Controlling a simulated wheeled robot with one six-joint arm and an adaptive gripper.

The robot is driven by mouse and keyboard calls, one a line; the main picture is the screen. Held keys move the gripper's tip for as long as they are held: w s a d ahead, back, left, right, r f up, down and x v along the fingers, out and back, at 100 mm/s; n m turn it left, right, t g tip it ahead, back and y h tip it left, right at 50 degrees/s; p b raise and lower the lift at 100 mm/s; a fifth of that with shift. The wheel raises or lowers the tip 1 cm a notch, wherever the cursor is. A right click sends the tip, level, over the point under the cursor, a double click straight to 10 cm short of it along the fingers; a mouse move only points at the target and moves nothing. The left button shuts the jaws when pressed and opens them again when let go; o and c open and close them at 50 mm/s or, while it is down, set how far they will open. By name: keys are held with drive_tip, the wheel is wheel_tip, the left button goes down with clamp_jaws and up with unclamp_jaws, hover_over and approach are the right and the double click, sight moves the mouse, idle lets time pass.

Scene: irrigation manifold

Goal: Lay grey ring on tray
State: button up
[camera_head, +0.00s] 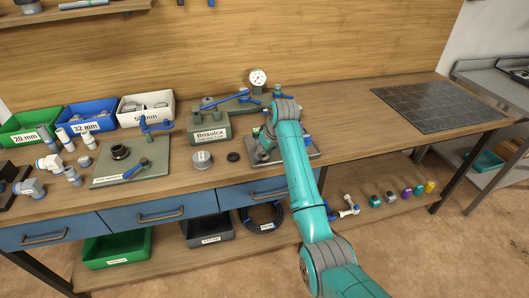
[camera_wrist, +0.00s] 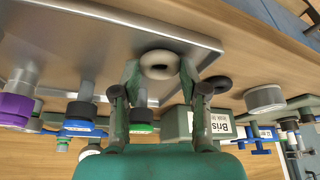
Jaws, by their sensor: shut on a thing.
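In the head view the tray (camera_head: 314,154) lies on the bench, partly covered by my arm. My gripper (camera_head: 262,148) is over the tray's left part there, and the ring cannot be made out.
A black ring (camera_head: 233,157) and a grey round cap (camera_head: 202,160) lie left of the tray. The Brisolca block (camera_head: 210,131) and a gauge (camera_head: 258,78) stand behind. Fittings stand on the tray (camera_wrist: 80,108). The bench right of the tray is clear up to a dark tiled mat (camera_head: 440,103).

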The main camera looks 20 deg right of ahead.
drive_tip(key=o, duration=0.7)
drive_tip(key=v, duration=1.2)
